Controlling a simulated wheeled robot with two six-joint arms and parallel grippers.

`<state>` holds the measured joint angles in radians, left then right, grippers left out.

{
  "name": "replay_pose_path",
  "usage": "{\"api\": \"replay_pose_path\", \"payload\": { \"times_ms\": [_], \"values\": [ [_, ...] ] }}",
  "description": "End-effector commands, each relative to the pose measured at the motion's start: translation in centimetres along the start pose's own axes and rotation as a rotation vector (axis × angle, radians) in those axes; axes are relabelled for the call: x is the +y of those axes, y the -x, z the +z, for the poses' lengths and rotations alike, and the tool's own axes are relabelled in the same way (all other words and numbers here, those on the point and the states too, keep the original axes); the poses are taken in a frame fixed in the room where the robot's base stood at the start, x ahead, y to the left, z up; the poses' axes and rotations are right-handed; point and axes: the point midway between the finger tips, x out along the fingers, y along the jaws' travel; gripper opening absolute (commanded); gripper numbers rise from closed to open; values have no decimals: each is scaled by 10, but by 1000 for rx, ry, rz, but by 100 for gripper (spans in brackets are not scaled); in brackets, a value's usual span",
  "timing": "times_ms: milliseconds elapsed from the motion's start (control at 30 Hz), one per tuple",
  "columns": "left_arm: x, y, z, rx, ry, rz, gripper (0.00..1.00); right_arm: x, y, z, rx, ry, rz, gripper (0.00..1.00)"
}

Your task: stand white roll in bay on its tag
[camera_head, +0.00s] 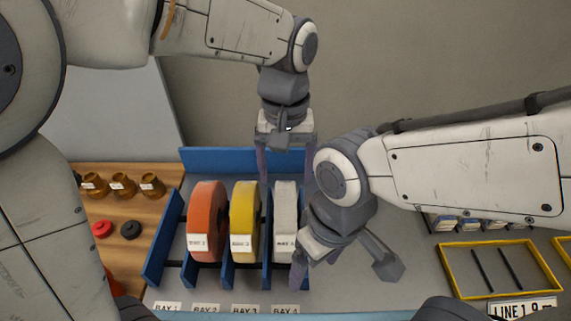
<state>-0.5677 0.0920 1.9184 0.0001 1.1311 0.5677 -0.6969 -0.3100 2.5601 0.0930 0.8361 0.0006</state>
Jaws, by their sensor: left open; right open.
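The white roll (285,212) stands upright in the rightmost bay of the blue rack (215,158), above the BAY 4 tag (285,310). A small label is on its front; its print is too small to read surely. My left gripper (286,170) is open above and behind the white roll, its fingers pointing down on either side of the roll's top. Contact cannot be told. My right gripper (345,268) is open at the rack's right front, one finger close to the white roll's lower right. It hides the rack's right end.
An orange roll (206,215) and a yellow roll (244,215) stand in the bays to the left; the leftmost bay is empty. Brown jars (124,186) and red and black caps (131,230) lie on wood at left. A yellow-framed tray (500,272) lies at right.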

Motion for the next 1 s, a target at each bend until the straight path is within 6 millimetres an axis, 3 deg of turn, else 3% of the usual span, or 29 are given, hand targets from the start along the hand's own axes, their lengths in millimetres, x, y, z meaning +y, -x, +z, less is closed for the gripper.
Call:
{"api": "replay_pose_path", "payload": {
  "times_ms": [133, 233, 500, 600, 733, 1000],
  "values": [
    [0, 12, 2, 1, -9, 2, 85, 0, -1, 0, 0, 0, 0, 85],
    [-4, 8, 20, -1, -76, 11, 85, 0, -1, 0, 0, 0, 0, 85],
    [-31, -39, 114, 15, -469, 67, 85, 0, 0, 0, 0, 0, 0, 85],
    [-41, -54, 137, 24, -570, 81, 85, 0, 0, 0, 0, 0, 0, 85],
    [-47, -63, 150, 29, -633, 87, 85, 0, 0, 0, 0, 0, 0, 85],
    [-48, -64, 151, 29, -638, 87, 85, 0, -1, 0, 0, 0, 0, 85]
  ]
}}
